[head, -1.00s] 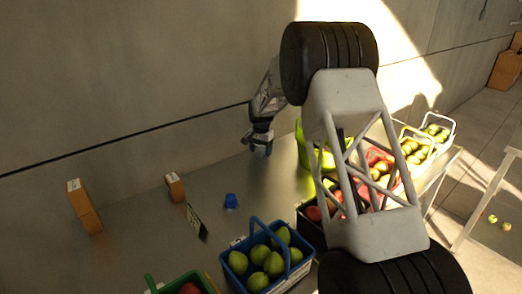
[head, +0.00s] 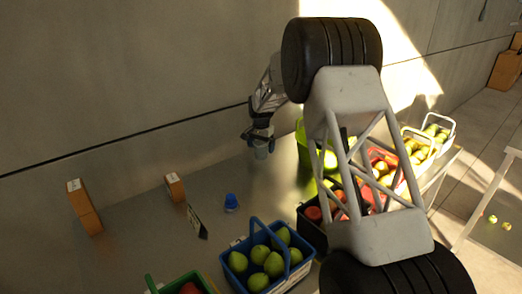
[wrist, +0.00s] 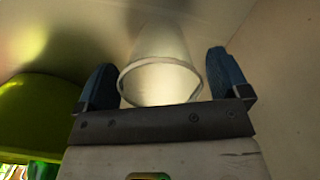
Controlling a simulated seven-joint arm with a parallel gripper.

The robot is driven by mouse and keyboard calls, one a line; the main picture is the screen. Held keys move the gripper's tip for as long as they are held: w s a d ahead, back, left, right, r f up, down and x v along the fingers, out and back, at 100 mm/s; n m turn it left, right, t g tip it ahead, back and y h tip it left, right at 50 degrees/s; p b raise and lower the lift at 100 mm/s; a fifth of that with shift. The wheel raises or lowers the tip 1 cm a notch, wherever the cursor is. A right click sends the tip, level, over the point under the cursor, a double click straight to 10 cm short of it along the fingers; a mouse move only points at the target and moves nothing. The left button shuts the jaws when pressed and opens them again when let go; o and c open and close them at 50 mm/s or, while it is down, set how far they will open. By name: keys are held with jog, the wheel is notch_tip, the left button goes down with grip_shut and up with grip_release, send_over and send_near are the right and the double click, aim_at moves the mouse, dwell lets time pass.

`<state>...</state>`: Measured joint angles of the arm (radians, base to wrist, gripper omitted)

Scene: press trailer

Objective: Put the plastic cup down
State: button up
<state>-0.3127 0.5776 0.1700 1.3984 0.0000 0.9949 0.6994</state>
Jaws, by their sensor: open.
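The plastic cup (wrist: 160,45) is pale and translucent, with its round rim towards the wrist camera. It lies between the two blue fingers of my gripper (wrist: 164,78), which are apart, with a visible gap on each side of the cup. In the head view my gripper (head: 260,138) is over the back of the metal table (head: 175,235), near the wall. The cup (head: 261,153) shows there as a small greyish shape just below the fingers. Whether its base touches the table is hard to tell.
A bright green basket (head: 304,148) stands right of my gripper; its side fills the left of the wrist view (wrist: 40,115). A blue object (head: 231,202), a blue basket of green fruit (head: 265,285) and small boxes (head: 175,187) stand nearer or left. Clear table lies between.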

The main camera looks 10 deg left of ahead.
notch_tip(320, 180, up, 10)
dwell(0.5)
dwell(0.3)
dwell(0.4)
jog(key=s+d+r+n, duration=0.1)
jog(key=s+d+r, duration=0.55)
jog(key=s, duration=0.35)
jog(key=s+d+r+t, duration=0.1)
jog(key=s+d+r, duration=0.5)
jog(key=s, duration=0.4)
jog(key=s+d+r+n, duration=0.1)
jog(key=s+d+r, duration=0.3)
jog(key=s+d, duration=0.5)
jog(key=s+d+f, duration=0.2)
jog(key=s+d, duration=0.1)
jog(key=s, duration=0.9)
jog(key=s+d+f+n+t, duration=0.1)
jog(key=s+d+f, duration=0.1)
jog(key=s, duration=1)
jog(key=s+d+f+n, duration=0.1)
jog(key=s+d+f, duration=0.2)
jog(key=s, duration=0.9)
jog(key=shift+s+d+t, duration=0.3)
jog(key=shift+s+d, duration=0.05)
jog(key=shift+d, duration=0.5)
